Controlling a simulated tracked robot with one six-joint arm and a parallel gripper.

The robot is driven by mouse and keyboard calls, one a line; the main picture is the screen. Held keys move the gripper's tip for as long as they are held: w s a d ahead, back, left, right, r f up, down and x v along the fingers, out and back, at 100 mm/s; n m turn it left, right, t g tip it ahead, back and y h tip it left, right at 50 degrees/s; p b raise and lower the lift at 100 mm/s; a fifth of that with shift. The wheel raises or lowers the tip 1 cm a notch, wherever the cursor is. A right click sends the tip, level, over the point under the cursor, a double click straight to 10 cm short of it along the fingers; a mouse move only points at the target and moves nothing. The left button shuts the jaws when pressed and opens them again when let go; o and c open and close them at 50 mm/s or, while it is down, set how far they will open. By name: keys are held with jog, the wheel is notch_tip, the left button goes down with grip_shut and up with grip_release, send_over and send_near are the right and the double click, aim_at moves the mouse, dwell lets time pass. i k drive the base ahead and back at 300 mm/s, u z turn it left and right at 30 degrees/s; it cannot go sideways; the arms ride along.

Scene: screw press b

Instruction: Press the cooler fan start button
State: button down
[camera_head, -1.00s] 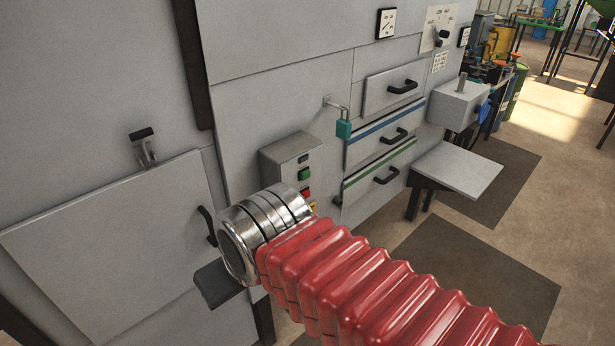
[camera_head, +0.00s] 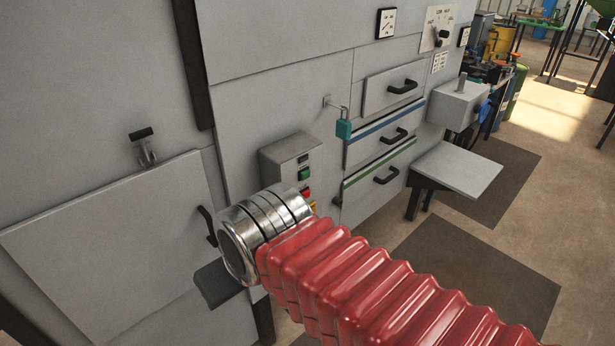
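A grey control box (camera_head: 284,158) is fixed to the cabinet front near the middle of the head view. On its right face are a small dark element (camera_head: 303,160), a green button (camera_head: 305,174) and a red button (camera_head: 306,193). A yellow part (camera_head: 313,206) below them is mostly covered. No label saying cooler fan is readable. My red ribbed arm with its chrome end crosses in front of the lower part of the box. My gripper's fingers are not visible, and I cannot tell whether anything touches the buttons.
Right of the box, a teal padlock (camera_head: 344,129) hangs on the panel beside drawers with black handles (camera_head: 387,175). A hinged panel (camera_head: 110,245) with a black handle is at left. A grey shelf (camera_head: 458,169) juts out at right. Dark mats (camera_head: 475,275) lie on open floor.

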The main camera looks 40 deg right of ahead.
aim_at(306, 174)
jog(key=k, duration=1.3)
jog(key=u, duration=0.35)
jog(key=i, duration=1.45)
jog(key=z, duration=0.8)
jog(key=i, duration=0.3)
jog(key=z, duration=0.15)
